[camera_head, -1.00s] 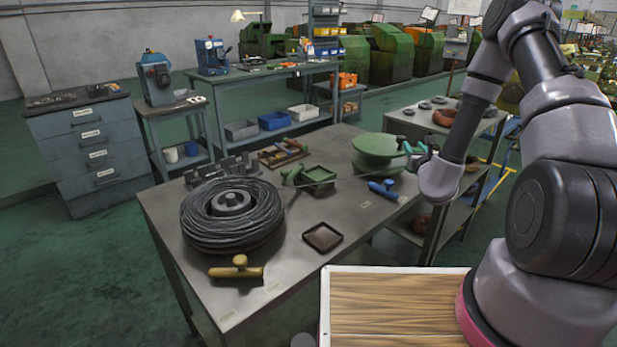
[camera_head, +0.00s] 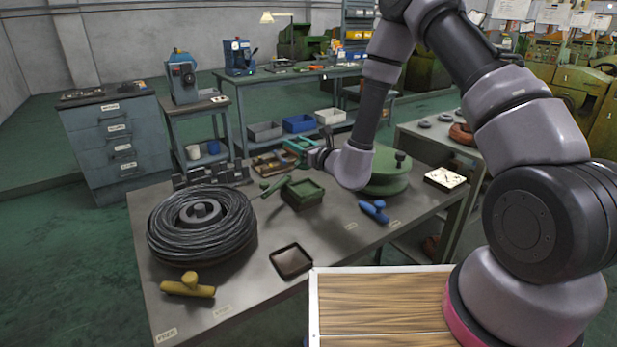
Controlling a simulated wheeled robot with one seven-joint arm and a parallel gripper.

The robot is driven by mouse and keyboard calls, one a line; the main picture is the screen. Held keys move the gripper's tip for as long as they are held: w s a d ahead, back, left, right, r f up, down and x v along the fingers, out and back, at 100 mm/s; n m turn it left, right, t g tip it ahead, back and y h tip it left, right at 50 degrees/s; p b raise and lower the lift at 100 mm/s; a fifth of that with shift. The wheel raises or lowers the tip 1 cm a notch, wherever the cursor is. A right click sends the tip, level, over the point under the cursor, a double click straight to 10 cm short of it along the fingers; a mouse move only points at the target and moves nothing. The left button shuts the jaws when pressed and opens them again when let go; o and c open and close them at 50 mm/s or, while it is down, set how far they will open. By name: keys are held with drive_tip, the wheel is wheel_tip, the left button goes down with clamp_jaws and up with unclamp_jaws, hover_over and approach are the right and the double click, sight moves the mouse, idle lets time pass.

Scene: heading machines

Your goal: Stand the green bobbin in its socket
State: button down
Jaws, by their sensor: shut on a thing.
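My gripper (camera_head: 300,150) is at the end of the arm, left of the wrist, above the far part of the grey table. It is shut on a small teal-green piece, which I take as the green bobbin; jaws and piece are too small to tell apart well. The wooden rack (camera_head: 268,163) with small coloured parts lies beneath and just left of it. Whether the gripper touches the rack cannot be told. I cannot make out which opening is the socket. A dark green T-shaped piece (camera_head: 275,187) lies on the table beside a green square tray (camera_head: 303,196).
A big wire coil (camera_head: 200,228), a yellow T-shaped piece (camera_head: 187,287) and a brown tray (camera_head: 292,260) occupy the table's left. A blue T-shaped piece (camera_head: 375,211) and a large green reel (camera_head: 388,178) are right. Dark grey blocks (camera_head: 212,174) stand at the back edge.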

wheel_tip(320, 180, down, 8)
drive_tip(key=shift+d, duration=0.15)
idle(0.4)
drive_tip(key=shift+c, duration=2)
unclamp_jaws()
drive_tip(key=shift+f, duration=0.15)
